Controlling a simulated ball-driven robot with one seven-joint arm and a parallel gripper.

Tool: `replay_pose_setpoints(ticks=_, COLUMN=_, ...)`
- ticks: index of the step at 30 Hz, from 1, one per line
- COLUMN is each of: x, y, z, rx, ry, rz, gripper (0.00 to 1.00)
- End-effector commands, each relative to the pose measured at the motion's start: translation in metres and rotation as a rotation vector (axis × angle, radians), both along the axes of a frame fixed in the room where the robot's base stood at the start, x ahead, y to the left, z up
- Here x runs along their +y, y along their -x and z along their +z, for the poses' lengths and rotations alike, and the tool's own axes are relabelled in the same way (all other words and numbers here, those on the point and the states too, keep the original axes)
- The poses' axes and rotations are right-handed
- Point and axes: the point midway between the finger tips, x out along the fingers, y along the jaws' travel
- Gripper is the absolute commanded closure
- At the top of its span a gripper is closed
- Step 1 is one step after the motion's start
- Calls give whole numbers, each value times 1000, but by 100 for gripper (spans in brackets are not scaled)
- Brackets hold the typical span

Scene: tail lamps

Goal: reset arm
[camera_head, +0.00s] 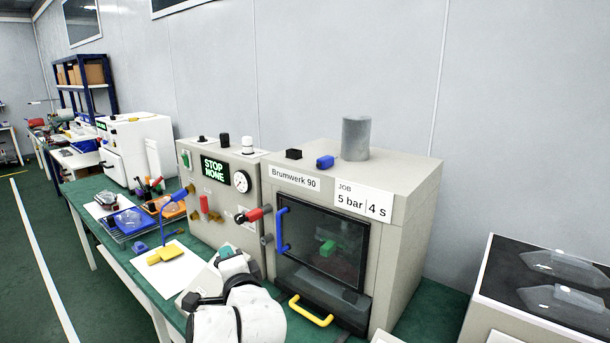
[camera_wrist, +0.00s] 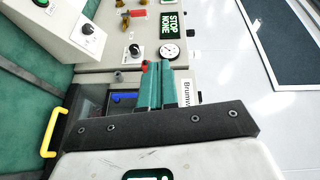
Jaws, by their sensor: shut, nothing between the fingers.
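My gripper (camera_wrist: 156,72) is in the wrist view, its two teal fingers together and nothing between them. The fingers point toward the front of the control panel, below the gauge (camera_wrist: 169,51) and the "STOP NONE" display (camera_wrist: 172,25). In the head view my white arm stands at the bottom middle, in front of the panel and the grey-beige Brumwerk 90 machine (camera_head: 405,236). My fingers are mostly hidden there. The machine's window door has a blue handle (camera_head: 282,230) and looks closed, with a green object (camera_head: 327,248) behind the glass.
A yellow handle (camera_head: 311,311) sits low on the machine, near my arm. A yellow tool (camera_head: 167,254) lies on white paper on the green bench. A case with clear parts (camera_head: 555,282) stands at right.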

Motion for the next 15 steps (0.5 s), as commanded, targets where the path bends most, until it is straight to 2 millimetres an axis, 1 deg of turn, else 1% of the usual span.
replay_pose_setpoints(ticks=1, x=-13, y=-1, z=-5, rx=-2, ry=30, rz=-9, gripper=100)
replay_pose_setpoints(ticks=5, x=-44, y=-3, z=-18, rx=-1, ry=117, rz=-26, gripper=100)
replay_pose_setpoints(ticks=8, x=-74, y=-3, z=-31, rx=1, ry=202, rz=-39, gripper=100)
replay_pose_setpoints(ticks=11, x=-110, y=1, z=-47, rx=9, ry=306, rz=-53, gripper=100)
replay_pose_setpoints(ticks=14, x=-158, y=10, z=-68, rx=29, ry=444, rz=-66, gripper=100)
replay_pose_setpoints(ticks=15, x=-181, y=18, z=-79, rx=42, ry=511, rz=-68, gripper=100)
